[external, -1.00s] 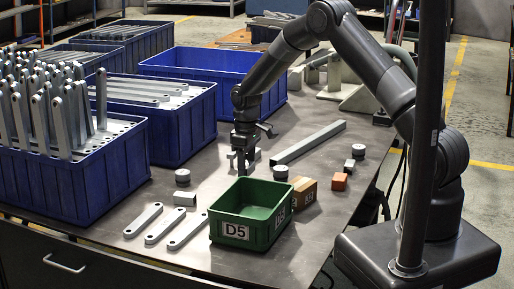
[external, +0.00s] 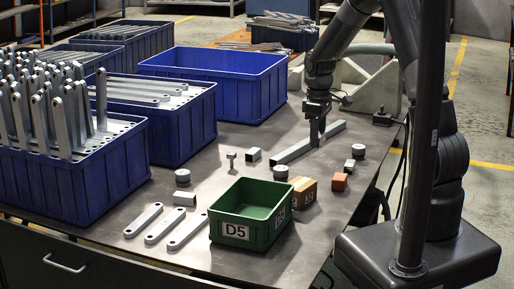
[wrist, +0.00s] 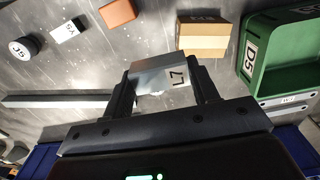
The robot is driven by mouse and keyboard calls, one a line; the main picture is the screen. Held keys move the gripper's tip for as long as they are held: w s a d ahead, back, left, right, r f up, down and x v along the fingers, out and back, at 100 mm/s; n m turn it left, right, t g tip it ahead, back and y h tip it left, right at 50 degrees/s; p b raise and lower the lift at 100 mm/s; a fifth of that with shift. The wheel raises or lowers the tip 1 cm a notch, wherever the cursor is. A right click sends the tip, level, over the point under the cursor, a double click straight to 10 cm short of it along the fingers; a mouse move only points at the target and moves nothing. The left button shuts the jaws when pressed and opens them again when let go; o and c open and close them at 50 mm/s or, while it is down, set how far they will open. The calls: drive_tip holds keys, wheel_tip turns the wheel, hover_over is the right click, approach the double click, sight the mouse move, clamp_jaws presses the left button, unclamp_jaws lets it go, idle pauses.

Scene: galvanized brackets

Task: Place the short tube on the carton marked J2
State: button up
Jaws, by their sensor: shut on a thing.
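My gripper (wrist: 162,95) is shut on a short tube (wrist: 150,72), a shiny grey piece with dark lettering that looks like L7. In the external view my gripper (external: 317,142) is in front of the long square tube; the held tube is hard to make out there. The brown carton (external: 304,191) sits on the table just right of the green bin. It also shows in the wrist view, the carton (wrist: 203,38) lying beyond the held tube, apart from it. Its label is upside down and too small to read surely.
A green bin (external: 221,216) marked D5 stands beside the carton. Blue crates (external: 255,93) fill the left and back.

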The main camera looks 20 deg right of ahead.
drive_tip(key=s+d+r, duration=0.2)
drive_tip(key=s+d, duration=0.2)
drive_tip(key=s, duration=0.3)
hover_over(300, 183)
wheel_tip(300, 183, down, 7)
drive_tip(key=shift+s, duration=0.15)
drive_tip(key=shift+a+f, duration=0.15)
drive_tip(key=shift+f, duration=1.9)
drive_tip(key=shift+f, duration=0.1)
drive_tip(key=o, duration=1)
